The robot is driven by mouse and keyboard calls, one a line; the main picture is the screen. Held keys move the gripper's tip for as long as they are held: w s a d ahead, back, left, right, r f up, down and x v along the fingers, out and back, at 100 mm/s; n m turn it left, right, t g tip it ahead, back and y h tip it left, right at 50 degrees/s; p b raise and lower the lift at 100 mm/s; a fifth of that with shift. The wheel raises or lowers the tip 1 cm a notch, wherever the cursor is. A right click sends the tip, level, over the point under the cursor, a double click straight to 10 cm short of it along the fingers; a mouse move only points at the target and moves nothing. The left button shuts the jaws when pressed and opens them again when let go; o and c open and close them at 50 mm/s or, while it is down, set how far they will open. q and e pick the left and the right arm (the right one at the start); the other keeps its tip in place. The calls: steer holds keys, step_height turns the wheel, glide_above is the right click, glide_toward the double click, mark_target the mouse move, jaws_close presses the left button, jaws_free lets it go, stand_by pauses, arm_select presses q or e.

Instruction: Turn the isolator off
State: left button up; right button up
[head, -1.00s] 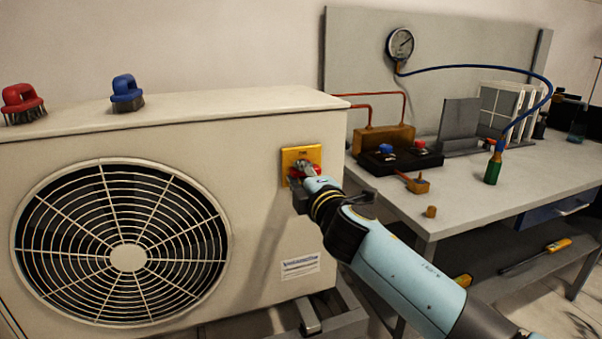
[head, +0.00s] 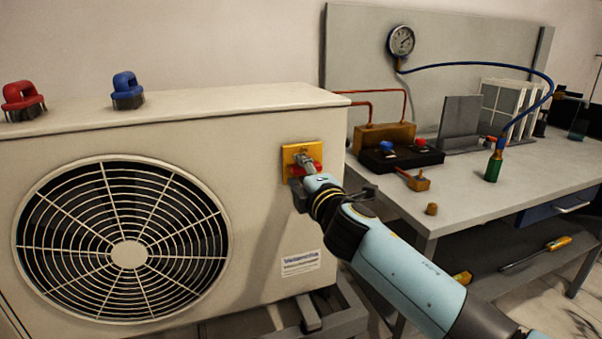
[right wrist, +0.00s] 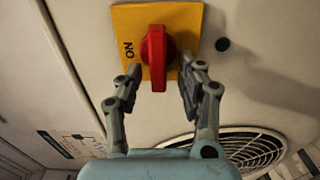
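The isolator is a yellow plate (head: 289,157) with a red handle (head: 312,167) on the front of the cream outdoor unit (head: 255,165). In the right wrist view the red handle (right wrist: 155,60) stands upright in the picture, crosswise to the "ON" mark at its left on the yellow plate (right wrist: 126,22). My right gripper (right wrist: 160,74) has one finger on each side of the handle. The fingers are apart, with a visible gap to the handle. The right gripper (head: 304,162) partly hides the handle in the head view. My left gripper is out of view.
A fan grille (head: 125,255) is left of the isolator. A bench (head: 475,205) on the right carries a manifold (head: 385,160) and a green-bottomed bottle (head: 493,168).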

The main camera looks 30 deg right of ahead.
steer(key=v, duration=1.2)
steer(key=s+f+m+g+y, duration=0.15)
steer(key=s+f+g, duration=0.35)
steer(key=f, duration=1.1)
steer(key=s+f+m+g, duration=0.3)
steer(key=s+f, duration=0.3)
steer(key=f, duration=1)
steer(key=s+f+m+g, duration=0.3)
steer(key=s+f, duration=0.3)
steer(key=s, duration=0.5)
steer(key=s+f+m+g+y, duration=0.1)
steer(key=s+f+m+g, duration=0.2)
steer(key=s+f, duration=0.4)
steer(key=s+f+m+g, duration=0.2)
steer(key=s+f+m, duration=0.2)
steer(key=s, duration=1.1)
step_height(320, 180, down, 3)
steer(key=shift+s+a+r+m+g+y, duration=0.1)
steer(key=shift+s+a+m+g+y, duration=0.2)
steer(key=shift+a+m+g+y, duration=0.1)
